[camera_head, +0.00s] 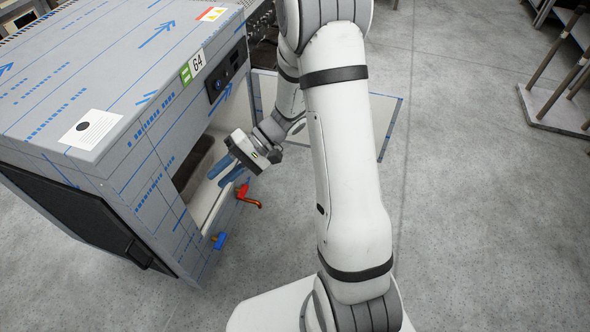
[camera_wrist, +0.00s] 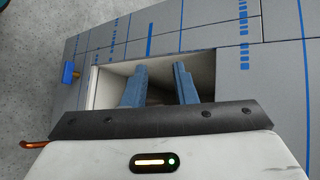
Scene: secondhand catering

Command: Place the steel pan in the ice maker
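The ice maker (camera_head: 100,55) is a box covered in blue-marked grey film, at the left of the head view. Its front opening (camera_head: 197,165) shows a dark interior and a pale lower edge. My gripper (camera_head: 217,180) is at this opening, with its blue fingers pointing into it. In the wrist view, my gripper (camera_wrist: 160,68) has its two fingers apart in front of the opening, with nothing seen between them. The ice maker's front (camera_wrist: 220,25) surrounds the opening there. I cannot make out the steel pan in either view.
A red-orange tap handle (camera_head: 246,194) and a blue valve (camera_head: 219,240) stick out low on the ice maker's front. A film-covered panel (camera_head: 388,115) extends behind my arm. A rack with poles (camera_head: 555,105) stands at the far right. The grey floor (camera_head: 480,230) is clear at right.

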